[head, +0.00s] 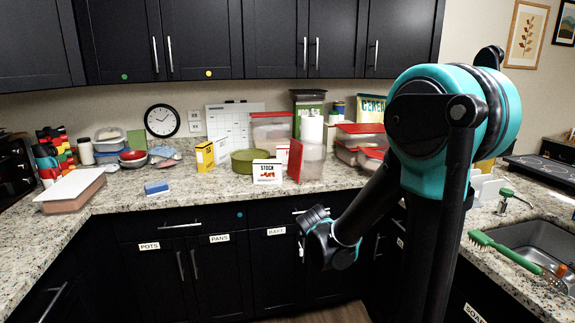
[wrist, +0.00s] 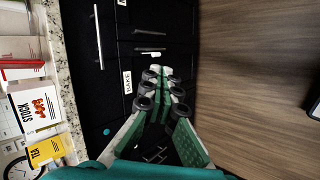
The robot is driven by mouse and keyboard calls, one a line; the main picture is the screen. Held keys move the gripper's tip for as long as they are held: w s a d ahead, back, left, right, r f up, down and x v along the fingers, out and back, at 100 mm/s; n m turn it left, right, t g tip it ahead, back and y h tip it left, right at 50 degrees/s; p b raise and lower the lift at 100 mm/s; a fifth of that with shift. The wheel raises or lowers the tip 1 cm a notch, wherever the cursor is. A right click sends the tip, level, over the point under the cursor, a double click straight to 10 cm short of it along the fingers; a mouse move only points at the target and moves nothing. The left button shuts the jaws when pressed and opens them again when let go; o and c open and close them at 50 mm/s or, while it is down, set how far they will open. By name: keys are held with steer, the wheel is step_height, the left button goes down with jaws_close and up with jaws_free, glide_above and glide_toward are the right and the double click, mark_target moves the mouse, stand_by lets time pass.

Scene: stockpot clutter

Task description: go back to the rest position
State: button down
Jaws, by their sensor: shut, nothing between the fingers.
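My gripper (wrist: 163,78) is shut and empty in the wrist view, with its green fingers brought together at the tips. Behind it are the black base cabinet fronts (wrist: 110,60). In the head view my teal and black arm bends down from the right, and its wrist end hangs in front of the cabinets, below the counter edge. The fingers are mostly hidden there. The stock box (head: 267,172) stands upright on the granite counter (head: 215,186); it also shows at the left of the wrist view (wrist: 32,110).
A green pot (head: 250,162), yellow box (head: 205,156), red-lidded containers (head: 360,143) and blue sponge (head: 156,187) are on the counter. A sink (head: 530,243) and green brush (head: 505,250) are at right. Cabinet handles (head: 180,266) protrude. Wooden floor (wrist: 250,80) is clear beside my gripper.

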steer(key=s+d+f+m+g, duration=0.1)
steer(key=s+d+m, duration=0.2)
steer(key=s+m, duration=0.2)
steer(key=s+d+f+m+g+y, duration=0.1)
steer(key=s+d+f+m+g, duration=0.1)
steer(key=s+m, duration=0.4)
steer(key=s+d+f+m+g, duration=0.1)
steer(key=s+d+m, duration=0.3)
steer(key=s, duration=0.7)
steer(key=shift+s+f+m+y, duration=0.3)
steer(key=shift+s+f+m, duration=0.1)
steer(key=shift+m, duration=0.4)
